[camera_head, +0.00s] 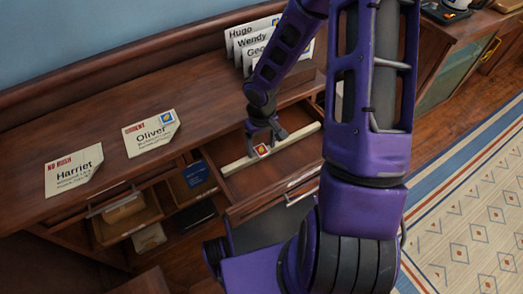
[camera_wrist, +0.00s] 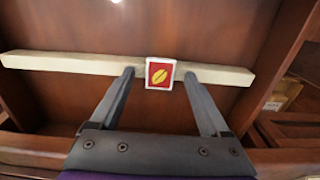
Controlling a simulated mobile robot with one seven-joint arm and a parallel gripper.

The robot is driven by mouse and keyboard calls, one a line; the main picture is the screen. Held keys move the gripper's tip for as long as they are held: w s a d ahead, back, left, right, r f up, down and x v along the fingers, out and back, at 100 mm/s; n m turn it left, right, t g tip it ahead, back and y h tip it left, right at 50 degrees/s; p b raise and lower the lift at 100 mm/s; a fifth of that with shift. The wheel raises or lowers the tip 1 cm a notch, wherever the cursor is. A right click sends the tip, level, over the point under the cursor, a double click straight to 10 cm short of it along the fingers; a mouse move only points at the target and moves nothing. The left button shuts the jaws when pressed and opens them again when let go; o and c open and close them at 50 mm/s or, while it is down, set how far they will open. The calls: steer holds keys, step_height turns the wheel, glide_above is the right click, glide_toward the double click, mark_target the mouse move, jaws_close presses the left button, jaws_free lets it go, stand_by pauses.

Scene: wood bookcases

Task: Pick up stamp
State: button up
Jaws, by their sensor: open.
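The stamp (camera_wrist: 160,73) is a small red square with a white border and a yellow leaf-like mark. It also shows in the head view (camera_head: 262,150), at a pale bar in the open drawer (camera_head: 285,170). In the wrist view it overlaps the pale bar (camera_wrist: 60,62); whether it rests on the bar or stands in front of it I cannot tell. My gripper (camera_wrist: 158,76) is open and reaches into the drawer. Its two fingertips lie on either side of the stamp, with a gap to each side in the picture. The gripper also shows in the head view (camera_head: 266,138).
On the desk (camera_head: 110,115) lie a "Harriet" envelope (camera_head: 74,172) and an "Oliver" envelope (camera_head: 150,134). Upright envelopes (camera_head: 251,38) stand at the back. Another open drawer (camera_head: 118,222) and a dark blue item (camera_head: 196,173) are left of the stamp's drawer. A patterned rug (camera_head: 470,215) is at right.

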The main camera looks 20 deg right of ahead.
stand_by(0.3)
jaws_close()
stand_by(0.3)
